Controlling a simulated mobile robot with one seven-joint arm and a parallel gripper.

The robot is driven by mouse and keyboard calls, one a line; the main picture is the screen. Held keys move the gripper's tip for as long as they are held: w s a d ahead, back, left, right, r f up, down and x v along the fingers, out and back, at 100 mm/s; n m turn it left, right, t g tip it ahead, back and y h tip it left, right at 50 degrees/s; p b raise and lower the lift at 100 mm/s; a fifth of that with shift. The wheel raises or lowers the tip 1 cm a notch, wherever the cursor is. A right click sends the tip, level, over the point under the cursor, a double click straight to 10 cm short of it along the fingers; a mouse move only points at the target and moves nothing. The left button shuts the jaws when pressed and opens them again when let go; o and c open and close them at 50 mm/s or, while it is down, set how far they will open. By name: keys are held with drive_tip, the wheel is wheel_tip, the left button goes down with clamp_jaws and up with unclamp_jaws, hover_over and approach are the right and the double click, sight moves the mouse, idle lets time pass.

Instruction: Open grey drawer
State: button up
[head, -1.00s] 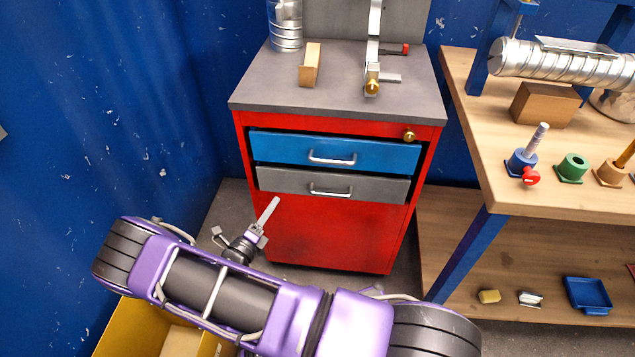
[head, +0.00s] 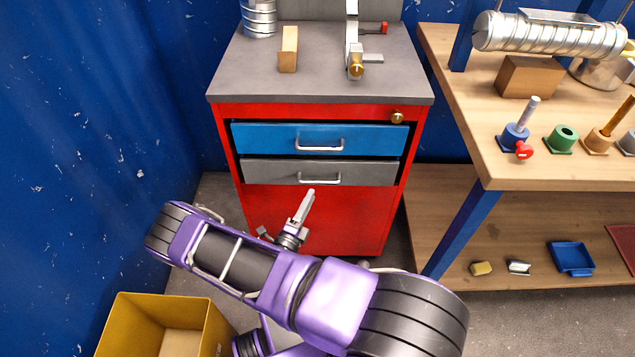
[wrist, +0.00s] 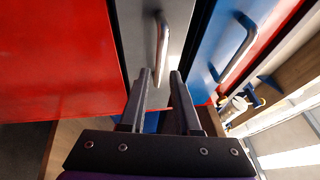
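The grey drawer (head: 270,172) is the lower of two drawers in a red cabinet and looks shut. Its silver bar handle (head: 319,181) is at the middle of its front. In the wrist view the grey drawer (wrist: 182,15) stands on edge, with its handle (wrist: 162,48) just beyond my fingertips. My gripper (head: 309,193) is just below that handle in the head view. In the wrist view my gripper (wrist: 160,74) is open, with a gap between its two fingers and nothing held. The fingertips look apart from the handle; the exact distance is hard to tell.
The blue drawer (head: 260,139) with its own handle (wrist: 240,50) is directly above the grey one. A wooden workbench (head: 540,176) stands at the right, a blue wall (head: 90,120) at the left. A yellow box (head: 118,325) is at the lower left.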

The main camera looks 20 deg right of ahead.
sight(317, 181)
drive_tip(key=x, duration=0.6)
drive_tip(key=shift+w+d, duration=0.15)
drive_tip(key=shift+w, duration=0.1)
clamp_jaws()
idle(1.2)
